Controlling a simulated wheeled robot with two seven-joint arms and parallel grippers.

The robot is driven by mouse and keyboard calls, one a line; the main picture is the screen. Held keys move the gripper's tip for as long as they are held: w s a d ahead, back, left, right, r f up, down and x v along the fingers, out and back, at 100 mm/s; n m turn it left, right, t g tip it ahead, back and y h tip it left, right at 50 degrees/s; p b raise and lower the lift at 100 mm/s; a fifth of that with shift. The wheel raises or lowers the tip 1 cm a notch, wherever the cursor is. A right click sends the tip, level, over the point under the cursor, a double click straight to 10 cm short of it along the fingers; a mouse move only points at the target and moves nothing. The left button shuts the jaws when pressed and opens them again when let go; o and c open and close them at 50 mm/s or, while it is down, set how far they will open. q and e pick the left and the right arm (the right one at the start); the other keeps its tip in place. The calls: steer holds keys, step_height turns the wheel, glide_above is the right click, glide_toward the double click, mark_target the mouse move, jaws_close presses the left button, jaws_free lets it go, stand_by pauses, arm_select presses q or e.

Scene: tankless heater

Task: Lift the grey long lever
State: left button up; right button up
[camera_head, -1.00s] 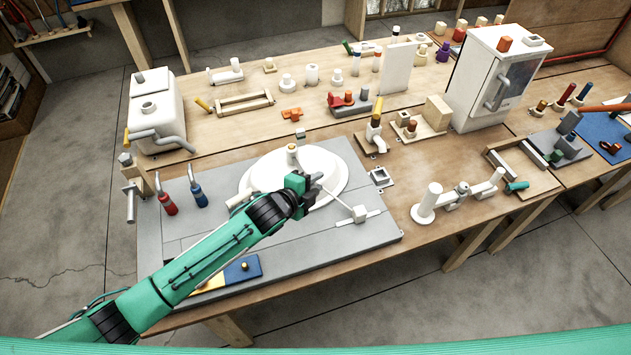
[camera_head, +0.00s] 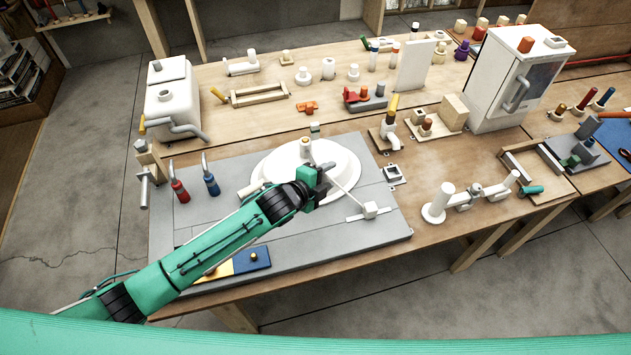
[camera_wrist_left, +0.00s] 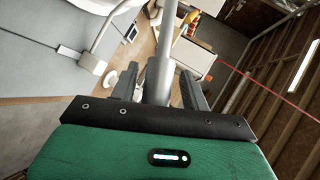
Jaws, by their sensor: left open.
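A thin pale grey lever (camera_head: 349,198) rises from a white block (camera_head: 370,210) on the right part of the grey panel (camera_head: 300,250). It slants up and left to my left gripper (camera_head: 324,181), in front of the white round basin (camera_head: 348,160). In the left wrist view, the white block (camera_wrist_left: 92,63) and its rod (camera_wrist_left: 110,32) show at upper left. A grey bar (camera_wrist_left: 168,45) lies between the two dark, spread fingers of my left gripper (camera_wrist_left: 160,82). I cannot tell whether this bar is the lever's end or touches the fingers. My right gripper is out of view.
Red (camera_head: 180,190) and blue (camera_head: 211,184) handled levers stand at the panel's left. A white jointed pipe (camera_head: 465,198) is to the right. A blue plate (camera_head: 252,260) lies near the front edge.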

arm_select(q)
steer(key=b+v, duration=0.4)
steer(key=v, duration=0.9)
steer(key=shift+s+r, duration=0.15)
steer(key=shift+r, duration=0.05)
steer(key=shift+a, duration=0.15)
